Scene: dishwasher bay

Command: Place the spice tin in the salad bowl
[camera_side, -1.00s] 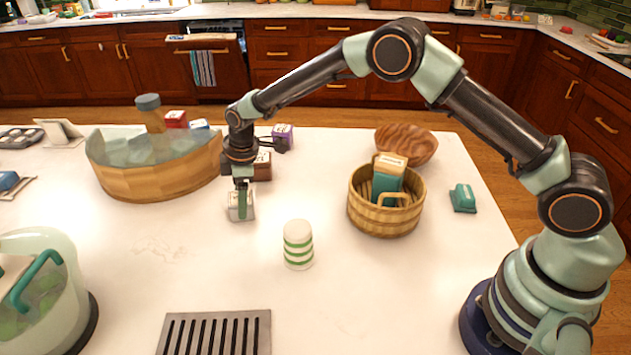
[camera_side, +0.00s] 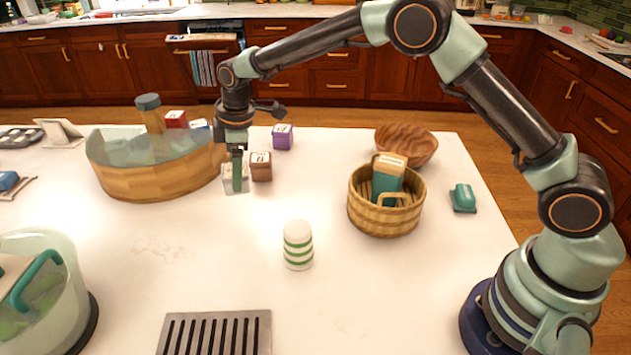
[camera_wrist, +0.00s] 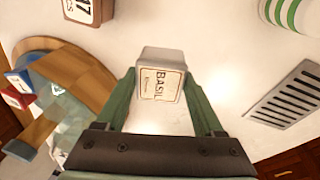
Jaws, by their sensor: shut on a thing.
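The spice tin is a pale tin with a BASIL label (camera_wrist: 161,84), seen between my fingers in the wrist view. In the side view the tin (camera_side: 229,182) is partly hidden by a green finger. My gripper (camera_side: 237,178) points down and is shut on the tin, left of the brown block and right of the large wooden tub. A carved wooden bowl (camera_side: 406,146), likely the salad bowl, stands at the back right, far from my gripper. Its inside is mostly not visible.
The large wooden tub (camera_side: 160,182) with a clear top is close on the left. A brown block (camera_side: 261,167) and a purple block (camera_side: 282,136) stand nearby. A woven basket (camera_side: 385,222) stands before the bowl. A striped shaker (camera_side: 298,246) stands in the open middle.

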